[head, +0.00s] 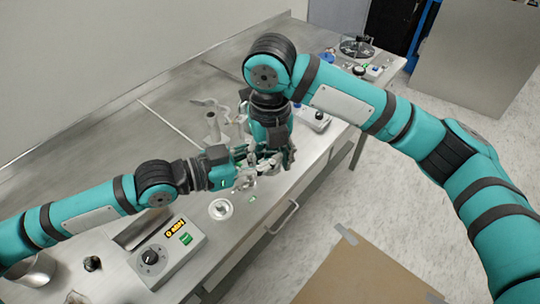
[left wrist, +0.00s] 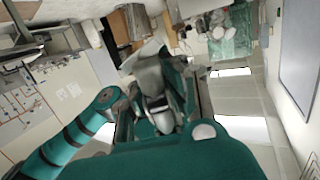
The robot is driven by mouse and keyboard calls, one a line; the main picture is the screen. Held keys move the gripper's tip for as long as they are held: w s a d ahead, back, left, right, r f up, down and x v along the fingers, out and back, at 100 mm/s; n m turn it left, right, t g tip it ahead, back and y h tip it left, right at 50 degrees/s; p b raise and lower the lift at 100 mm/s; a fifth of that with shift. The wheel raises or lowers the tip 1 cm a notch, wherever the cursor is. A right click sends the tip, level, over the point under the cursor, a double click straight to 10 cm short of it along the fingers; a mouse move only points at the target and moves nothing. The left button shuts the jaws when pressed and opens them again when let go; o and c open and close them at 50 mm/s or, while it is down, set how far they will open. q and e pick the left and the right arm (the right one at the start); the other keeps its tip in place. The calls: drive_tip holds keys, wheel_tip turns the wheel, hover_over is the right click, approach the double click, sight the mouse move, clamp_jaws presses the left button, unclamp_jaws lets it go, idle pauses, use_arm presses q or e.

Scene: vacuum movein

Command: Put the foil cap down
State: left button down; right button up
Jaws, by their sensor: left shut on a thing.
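My left gripper (head: 262,172) reaches in from the left, low over the front part of the steel bench (head: 100,92). It is shut on a small silvery thing, which I take for the foil cap (head: 246,182); fingers hide much of it. In the left wrist view, grey gripper parts (left wrist: 152,80) fill the middle, and I cannot pick the cap out from them. My right gripper (head: 285,158) points down close behind the left one. The two overlap in the head view, so its opening and whether they touch are unclear.
A white round piece (head: 221,208) lies on the bench in front of my left gripper. A box with a dial and lit display (head: 165,248) stands near the front. Glassware on a stand (head: 212,122) is behind the grippers. A metal cup (head: 32,270) is at lower left.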

drive_tip(key=c, duration=0.6)
use_arm(q)
drive_tip(key=c, duration=1.4)
unclamp_jaws()
use_arm(e)
drive_tip(key=shift+c, duration=0.2)
use_arm(q)
drive_tip(key=shift+s, duration=0.15)
drive_tip(key=s+a+f+n+t+y, duration=0.1)
drive_tip(key=s+a+n+t+y, duration=0.1)
drive_tip(key=a+n+t+y, duration=0.1)
drive_tip(key=s+a+f+n+t+y, duration=0.2)
drive_tip(key=a+n+y, duration=0.3)
drive_tip(key=a, duration=0.3)
drive_tip(key=s+a+f+n+t+y, duration=0.2)
drive_tip(key=s+a+n+t+y, duration=0.1)
drive_tip(key=a+y, duration=0.3)
drive_tip(key=shift+s+n+t, duration=0.35)
drive_tip(key=shift+n+t, duration=0.05)
drive_tip(key=shift+n, duration=0.4)
